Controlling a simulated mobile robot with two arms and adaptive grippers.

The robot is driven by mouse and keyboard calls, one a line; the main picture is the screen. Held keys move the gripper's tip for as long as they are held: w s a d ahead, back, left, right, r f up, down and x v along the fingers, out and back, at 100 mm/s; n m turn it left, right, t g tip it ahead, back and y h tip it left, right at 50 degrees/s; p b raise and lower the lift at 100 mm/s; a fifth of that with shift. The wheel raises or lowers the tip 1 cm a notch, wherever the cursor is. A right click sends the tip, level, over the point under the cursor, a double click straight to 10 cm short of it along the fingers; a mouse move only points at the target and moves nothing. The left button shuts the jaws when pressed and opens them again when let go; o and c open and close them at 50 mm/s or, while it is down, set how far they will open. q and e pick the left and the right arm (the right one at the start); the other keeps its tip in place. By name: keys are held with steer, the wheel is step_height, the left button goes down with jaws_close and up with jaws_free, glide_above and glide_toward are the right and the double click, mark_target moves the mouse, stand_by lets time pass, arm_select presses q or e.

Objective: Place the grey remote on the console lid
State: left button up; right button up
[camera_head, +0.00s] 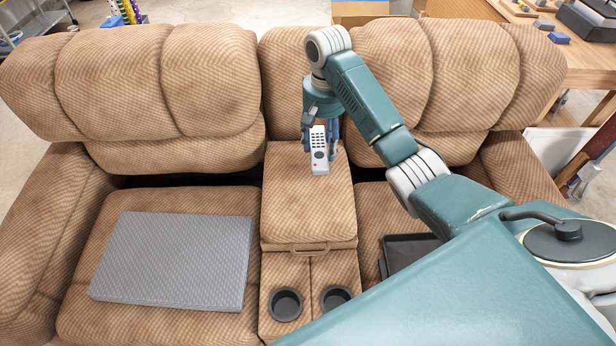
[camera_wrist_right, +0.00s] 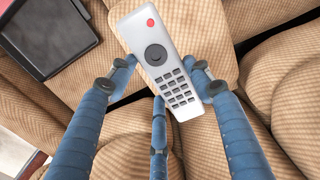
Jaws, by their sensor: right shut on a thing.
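The grey remote (camera_head: 319,150) is held upright-looking in the head view, over the back part of the console lid (camera_head: 308,205). My right gripper (camera_head: 320,135) is shut on the remote. In the right wrist view the remote (camera_wrist_right: 160,65) lies between the blue fingers of my right gripper (camera_wrist_right: 158,88), with its buttons and red dot facing the camera. The lid is tan fabric, closed, with a handle at its front edge. Whether the remote touches the lid cannot be told. My left gripper is not in view.
A grey textured cushion or pad (camera_head: 175,260) lies on the left seat. Two cup holders (camera_head: 286,304) sit in front of the lid. A black tray (camera_head: 408,250) lies on the right seat, partly behind my arm. The lid's front half is bare.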

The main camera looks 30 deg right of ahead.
step_height(320, 180, down, 3)
steer(key=shift+s+d+r+b, duration=0.1)
steer(key=shift+s+r+b, duration=0.1)
steer(key=shift+b, duration=0.65)
glide_above(321, 196)
step_height(321, 196, down, 13)
steer(key=shift+r, duration=0.15)
steer(key=shift+f+b, duration=0.3)
steer(key=shift+f, duration=2.05)
steer(key=shift+f, duration=0.2)
steer(key=o, duration=1.2)
steer(key=shift+o, duration=0.2)
steer(key=shift+r, duration=0.15)
